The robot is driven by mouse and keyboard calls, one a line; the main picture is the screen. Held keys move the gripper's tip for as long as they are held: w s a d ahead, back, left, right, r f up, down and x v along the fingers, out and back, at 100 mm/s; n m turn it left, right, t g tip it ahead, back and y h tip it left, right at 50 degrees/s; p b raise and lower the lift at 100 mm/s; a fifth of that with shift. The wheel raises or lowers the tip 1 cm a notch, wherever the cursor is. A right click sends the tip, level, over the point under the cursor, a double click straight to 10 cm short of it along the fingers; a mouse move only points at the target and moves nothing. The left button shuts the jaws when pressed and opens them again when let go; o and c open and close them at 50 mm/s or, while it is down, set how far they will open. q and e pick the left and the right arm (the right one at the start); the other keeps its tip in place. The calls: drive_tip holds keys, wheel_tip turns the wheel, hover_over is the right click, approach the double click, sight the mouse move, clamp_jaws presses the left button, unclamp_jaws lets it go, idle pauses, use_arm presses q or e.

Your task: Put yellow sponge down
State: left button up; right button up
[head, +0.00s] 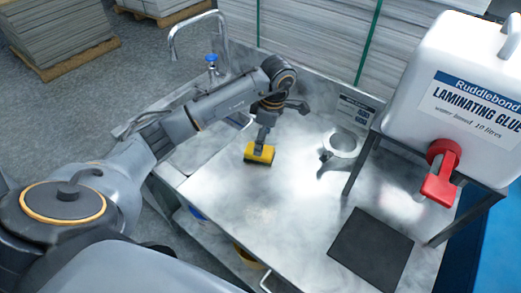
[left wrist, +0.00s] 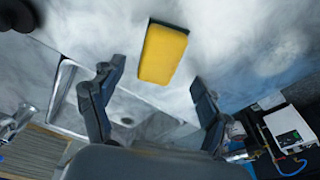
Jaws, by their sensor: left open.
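The yellow sponge (head: 259,153), with a dark underside or edge, is on the grey metal worktop (head: 250,200), near the sink. My left gripper (head: 281,125) is above it with its fingers spread wide. One finger overlaps the top of the sponge in the head view; I cannot tell whether they touch. In the left wrist view the sponge (left wrist: 163,53) lies beyond the open fingertips (left wrist: 158,71), with nothing held between them. My right gripper is not in view.
A sink with a tap (head: 212,62) is at the left. A dark mat (head: 372,248) lies at the front right, below a white glue container (head: 455,90) on a stand. The worktop's middle is clear.

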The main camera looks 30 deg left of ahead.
sight(266, 150)
use_arm(q)
wheel_tip(266, 150, up, 6)
drive_tip(key=shift+d+r, duration=0.15)
drive_tip(key=shift+d, duration=0.25)
drive_tip(key=shift+w, duration=0.1)
